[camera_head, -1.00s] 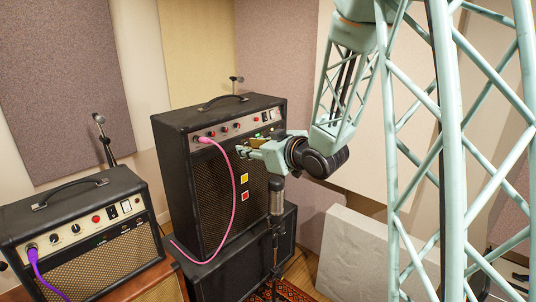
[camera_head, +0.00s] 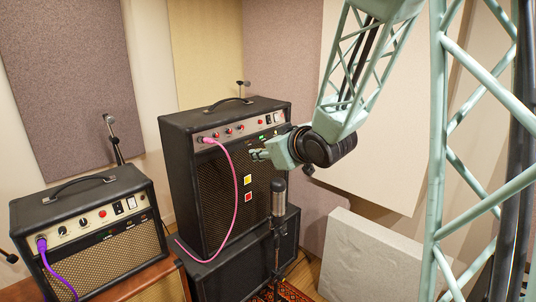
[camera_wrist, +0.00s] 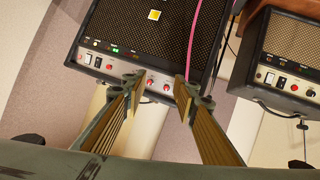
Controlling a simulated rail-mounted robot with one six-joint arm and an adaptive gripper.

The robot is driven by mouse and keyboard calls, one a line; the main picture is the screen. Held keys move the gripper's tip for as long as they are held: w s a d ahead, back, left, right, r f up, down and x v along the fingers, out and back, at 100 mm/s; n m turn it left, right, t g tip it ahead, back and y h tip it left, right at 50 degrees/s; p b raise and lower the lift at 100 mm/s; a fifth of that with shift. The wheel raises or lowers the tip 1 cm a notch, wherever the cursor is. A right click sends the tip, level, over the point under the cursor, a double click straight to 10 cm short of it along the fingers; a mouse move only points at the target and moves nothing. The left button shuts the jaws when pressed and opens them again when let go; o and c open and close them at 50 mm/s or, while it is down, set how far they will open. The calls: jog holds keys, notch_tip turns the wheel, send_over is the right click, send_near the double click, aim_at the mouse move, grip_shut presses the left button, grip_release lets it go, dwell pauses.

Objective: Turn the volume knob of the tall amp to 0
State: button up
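The tall amp (camera_head: 203,180) is a black cabinet with a handle on top and a light control panel (camera_head: 258,124) along its upper front. Several red knobs (camera_head: 229,131) sit on the panel; their labels and pointer settings are too small to read. The panel also shows in the wrist view, where two red knobs (camera_wrist: 166,87) appear between the fingers. My gripper (camera_head: 254,154) is in front of the amp, near the right part of its front. In the wrist view my gripper (camera_wrist: 161,80) has its two fingers spread, with nothing held. Contact with a knob is not visible.
A smaller amp (camera_head: 95,225) with a purple cable stands at left. A pink cable (camera_head: 237,200) hangs from the tall amp's panel. A microphone on a stand (camera_head: 278,198) stands before the tall amp. A pale panel (camera_head: 365,258) leans at right.

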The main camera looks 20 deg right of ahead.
jog(key=shift+s+d+r, duration=0.15)
jog(key=shift+s+d, duration=0.05)
jog(key=shift+s, duration=0.85)
jog(key=shift+w, duration=0.1)
jog(key=t+y+p, duration=0.3)
jog(key=y+p, duration=0.1)
jog(key=y, duration=0.1)
send_near(217, 136)
jog(key=shift+f+v, duration=0.15)
jog(key=shift+v, duration=1.2)
jog(key=shift+f+v, duration=0.2)
jog(key=shift+v, duration=1.2)
jog(key=shift+d, duration=0.2)
jog(key=shift+w+a, duration=0.1)
jog(key=shift+w, duration=0.1)
jog(key=shift+r+x, duration=0.15)
jog(key=shift+x, duration=3.2)
jog(key=shift+r+x, duration=0.15)
jog(key=shift+x, duration=3.25)
jog(key=shift+a, duration=0.1)
